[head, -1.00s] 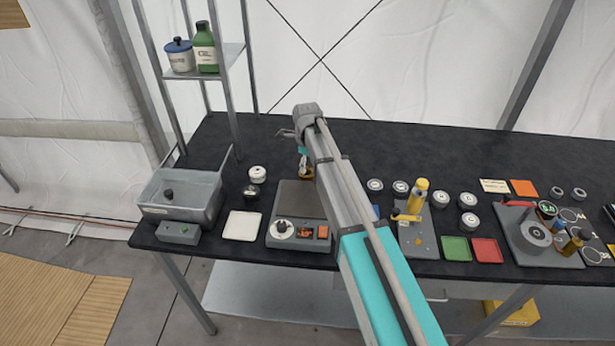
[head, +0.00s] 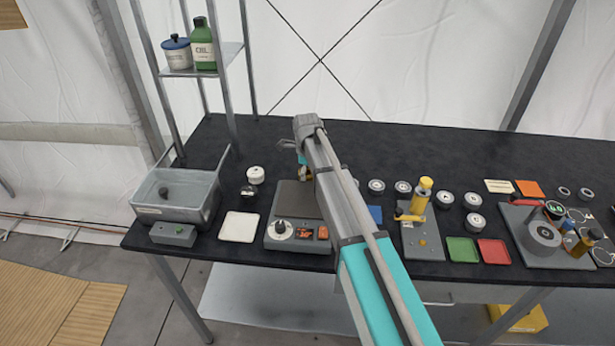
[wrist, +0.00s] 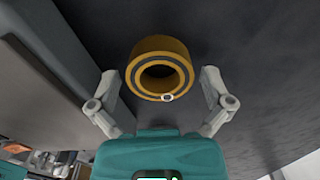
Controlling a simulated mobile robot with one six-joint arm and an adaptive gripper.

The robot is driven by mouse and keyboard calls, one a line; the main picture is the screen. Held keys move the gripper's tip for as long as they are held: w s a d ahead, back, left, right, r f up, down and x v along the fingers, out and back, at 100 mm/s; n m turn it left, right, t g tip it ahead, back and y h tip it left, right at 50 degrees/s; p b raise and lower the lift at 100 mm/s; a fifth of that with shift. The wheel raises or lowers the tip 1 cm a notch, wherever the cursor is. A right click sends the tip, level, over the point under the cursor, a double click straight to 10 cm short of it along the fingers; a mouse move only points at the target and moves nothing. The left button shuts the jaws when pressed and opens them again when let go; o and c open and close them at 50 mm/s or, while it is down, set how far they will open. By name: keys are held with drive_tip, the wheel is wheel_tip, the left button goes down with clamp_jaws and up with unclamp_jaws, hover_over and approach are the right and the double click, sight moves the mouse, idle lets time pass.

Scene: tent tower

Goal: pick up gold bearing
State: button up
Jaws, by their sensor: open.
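The gold bearing (wrist: 160,68) is a thick gold ring with a dark inner band and an open centre. In the wrist view it lies just beyond and between the fingers of my gripper (wrist: 160,98), which are spread apart. I see no finger touching it. In the head view my gripper (head: 302,165) is low over the black table behind the hotplate, and my arm hides most of that spot. A bit of gold (head: 305,174) shows below the gripper there.
The hotplate (head: 293,200) with knob and display stands close in front of my gripper. White-topped jars (head: 255,175) and a metal basin (head: 175,195) are to the left. Several round tins and a grey press (head: 420,238) are to the right. The back of the table is clear.

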drive_tip(key=c, duration=1.1)
drive_tip(key=shift+r, duration=0.15)
drive_tip(key=shift+c, duration=0.2)
wheel_tip(320, 180, up, 3)
drive_tip(key=p, duration=0.3)
drive_tip(key=s+d+r+p, duration=0.7)
drive_tip(key=s+r+p, duration=0.2)
drive_tip(key=s+p, duration=0.1)
drive_tip(key=shift+s+d+r, duration=0.3)
drive_tip(key=shift+s+r, duration=0.05)
drive_tip(key=shift+s, duration=0.55)
